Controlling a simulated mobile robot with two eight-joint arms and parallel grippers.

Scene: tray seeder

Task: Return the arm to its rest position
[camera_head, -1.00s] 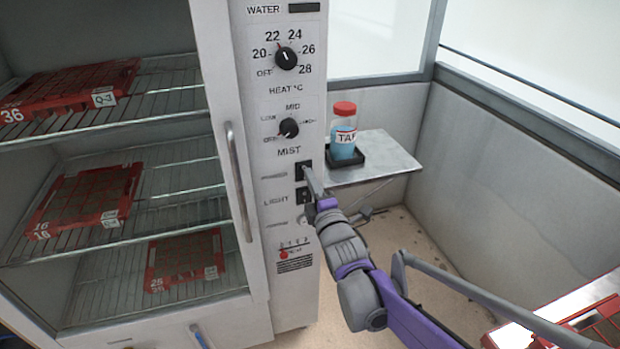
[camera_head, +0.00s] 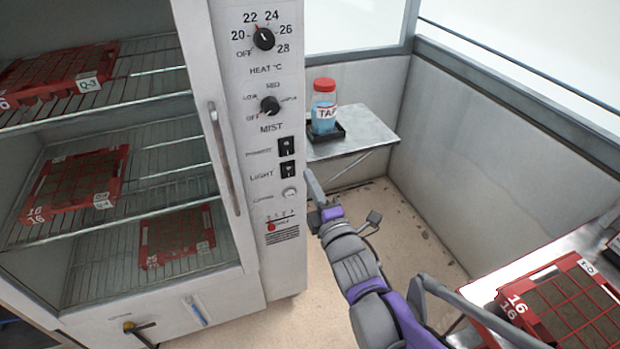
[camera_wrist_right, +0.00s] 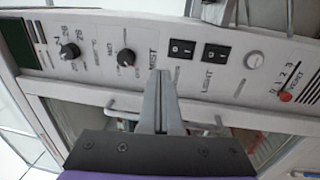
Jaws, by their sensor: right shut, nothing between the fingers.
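My right arm comes in from the lower right in the head view. Its gripper (camera_head: 315,187) is beside the lower right edge of the cabinet's control panel (camera_head: 268,130), apart from the switches. In the right wrist view the gripper (camera_wrist_right: 160,75) shows with its fingers together and nothing between them. The panel in front of it has a heat knob (camera_head: 264,38), a mist knob (camera_head: 269,106), and two black rocker switches, the upper one (camera_head: 286,147) and the light switch (camera_head: 287,170). My left gripper is not in view.
Red seed trays (camera_head: 75,185) sit on the cabinet's wire shelves. A red-capped bottle of blue liquid (camera_head: 324,108) stands on a small shelf (camera_head: 370,130) behind. Another red tray (camera_head: 560,300) is on a bench at lower right. Floor between is clear.

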